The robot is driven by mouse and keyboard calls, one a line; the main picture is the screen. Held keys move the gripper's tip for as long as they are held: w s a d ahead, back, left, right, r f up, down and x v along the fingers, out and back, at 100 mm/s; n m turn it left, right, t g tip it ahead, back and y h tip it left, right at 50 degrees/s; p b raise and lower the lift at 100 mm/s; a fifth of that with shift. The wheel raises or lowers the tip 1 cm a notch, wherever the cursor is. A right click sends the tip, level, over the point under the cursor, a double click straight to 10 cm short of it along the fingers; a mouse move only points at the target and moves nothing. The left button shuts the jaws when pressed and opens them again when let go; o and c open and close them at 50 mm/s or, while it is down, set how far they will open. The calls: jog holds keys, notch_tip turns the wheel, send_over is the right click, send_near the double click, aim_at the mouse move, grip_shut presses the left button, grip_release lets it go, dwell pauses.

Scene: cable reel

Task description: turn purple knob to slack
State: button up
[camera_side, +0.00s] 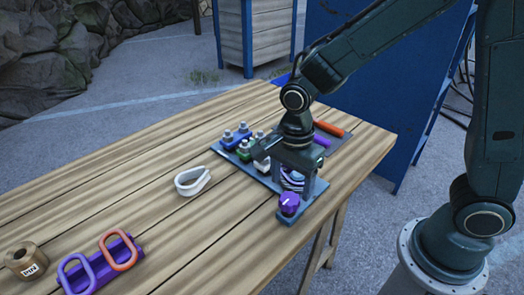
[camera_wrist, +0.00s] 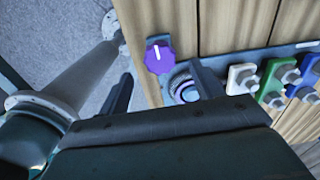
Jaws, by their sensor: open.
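The purple knob (camera_side: 290,204) sits at the near end of a grey panel on the wooden table. In the wrist view the knob (camera_wrist: 160,58) has a scalloped edge and a white pointer line directed toward the top of the picture. My gripper (camera_side: 291,178) points down over the panel, just behind the knob in the side view. In the wrist view its fingers (camera_wrist: 163,90) are spread apart with the knob beyond their tips, not held. A round reel with purple and pale coils (camera_wrist: 182,86) lies by the right finger, partly hidden. I see no readable slack marking.
Blue, green and white blocks with metal bolts (camera_side: 243,142) stand on the panel's far part. Orange and purple bars (camera_side: 330,129) lie behind the gripper. A white loop (camera_side: 192,181), a purple rack (camera_side: 100,268) and a tan roll (camera_side: 26,260) are farther left. Bare table lies between.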

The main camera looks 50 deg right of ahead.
aim_at(290, 198)
jog(key=shift+f, duration=2.1)
jog(key=c, duration=1)
